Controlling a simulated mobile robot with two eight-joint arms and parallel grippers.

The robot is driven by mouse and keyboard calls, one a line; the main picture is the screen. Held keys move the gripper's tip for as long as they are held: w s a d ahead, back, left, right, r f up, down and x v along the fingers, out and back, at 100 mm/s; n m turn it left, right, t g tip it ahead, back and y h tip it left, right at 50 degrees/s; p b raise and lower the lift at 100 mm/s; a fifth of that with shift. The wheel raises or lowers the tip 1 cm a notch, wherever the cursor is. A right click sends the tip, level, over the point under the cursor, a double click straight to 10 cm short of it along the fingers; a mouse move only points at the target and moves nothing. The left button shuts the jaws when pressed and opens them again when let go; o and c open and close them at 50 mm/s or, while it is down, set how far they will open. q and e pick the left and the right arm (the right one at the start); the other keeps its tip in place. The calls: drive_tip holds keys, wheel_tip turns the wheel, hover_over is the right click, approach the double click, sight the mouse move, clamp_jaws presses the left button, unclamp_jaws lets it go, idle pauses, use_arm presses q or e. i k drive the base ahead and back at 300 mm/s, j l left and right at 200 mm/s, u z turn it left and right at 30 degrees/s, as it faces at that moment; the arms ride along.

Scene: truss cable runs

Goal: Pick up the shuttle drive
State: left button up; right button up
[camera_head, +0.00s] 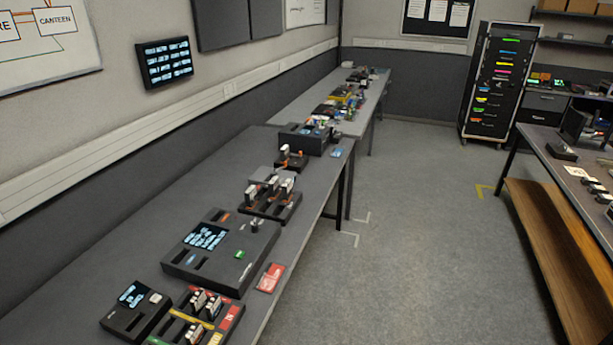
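Neither of my grippers is in view. Small upright drive-like blocks with pale and dark sides stand in a tray with coloured labels (229,318) at the near end of the left bench. More such blocks (286,186) stand in a dark rack (283,213) farther along, and one (285,150) stands on a small dark dock behind it. I cannot tell which of them is the shuttle drive.
The left bench (95,278) also holds a large dark console (222,263), a small screen unit (133,311) and a red card (270,278). A black rack (499,80) stands at the back. Another bench is at right. The grey floor between (410,220) is clear.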

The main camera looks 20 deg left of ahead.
sight(287, 186)
drive_tip(key=i, duration=1.6)
drive_tip(key=i+l+u, duration=0.1)
drive_tip(key=i, duration=1.55)
drive_tip(key=u, duration=0.4)
drive_tip(key=i+u, duration=0.1)
drive_tip(key=u, duration=0.3)
drive_tip(key=l+u, duration=0.1)
drive_tip(key=u, duration=0.25)
drive_tip(key=i+l+u, duration=0.1)
drive_tip(key=u, duration=2.7)
